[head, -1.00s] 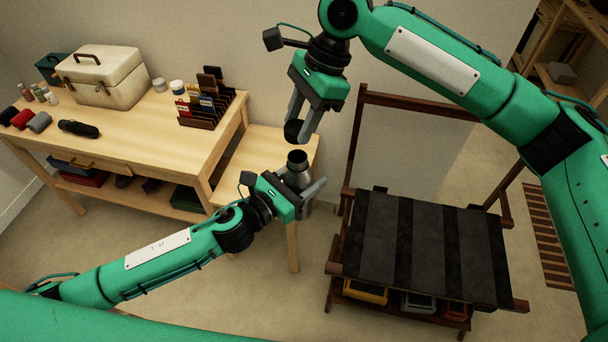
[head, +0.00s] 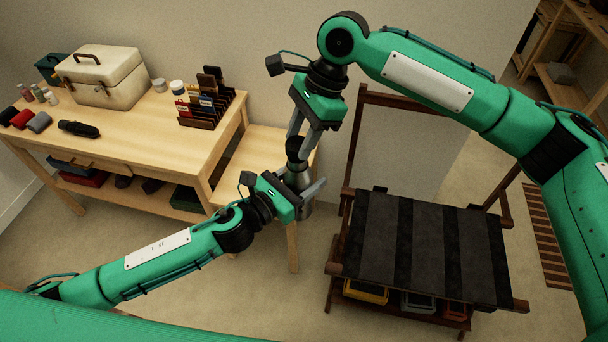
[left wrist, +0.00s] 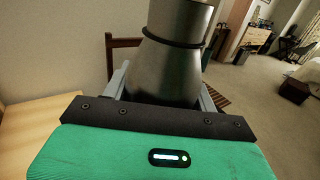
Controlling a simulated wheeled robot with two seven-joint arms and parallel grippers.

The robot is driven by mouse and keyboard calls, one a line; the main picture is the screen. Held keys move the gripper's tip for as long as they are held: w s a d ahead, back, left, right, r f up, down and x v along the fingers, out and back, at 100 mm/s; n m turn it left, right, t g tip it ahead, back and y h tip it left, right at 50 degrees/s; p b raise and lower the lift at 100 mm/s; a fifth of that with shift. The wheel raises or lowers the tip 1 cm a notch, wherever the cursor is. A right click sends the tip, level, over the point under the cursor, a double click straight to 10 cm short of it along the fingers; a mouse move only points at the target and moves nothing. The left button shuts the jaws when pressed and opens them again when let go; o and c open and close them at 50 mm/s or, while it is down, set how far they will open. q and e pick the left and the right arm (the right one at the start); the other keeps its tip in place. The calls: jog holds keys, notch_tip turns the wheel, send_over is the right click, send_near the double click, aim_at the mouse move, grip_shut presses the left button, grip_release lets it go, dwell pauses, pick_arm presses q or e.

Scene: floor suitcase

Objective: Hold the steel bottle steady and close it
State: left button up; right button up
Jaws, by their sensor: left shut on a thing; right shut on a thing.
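The steel bottle (head: 301,182) stands upright at the small wooden side table. It also fills the middle of the left wrist view (left wrist: 172,55), between the fingers; its top is cut off there. My left gripper (head: 302,190) is shut around the bottle's body from the left. My right gripper (head: 299,145) points down above it and is shut on the black cap (head: 296,147). The cap is at the bottle's mouth and hides the opening. I cannot tell whether it is threaded on.
The wooden workbench (head: 135,125) at left holds a cream toolbox (head: 105,77), a card rack (head: 208,105), jars and rolled cloths. A dark striped folding seat (head: 425,245) stands at right, with bins below.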

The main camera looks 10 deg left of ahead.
dwell(0.6)
jog(key=shift+f, duration=0.85)
jog(key=shift+f, duration=0.5)
pick_arm(q)
grip_shut()
pick_arm(e)
jog(key=m, duration=0.2)
jog(key=m+t, duration=0.1)
jog(key=m, duration=0.1)
jog(key=shift+s+f+t+y, duration=0.1)
jog(key=shift+s+t+y, duration=0.1)
jog(key=shift+t+y, duration=0.1)
jog(key=shift+m+t, duration=0.4)
jog(key=shift+m, duration=0.8)
jog(key=o, duration=0.9)
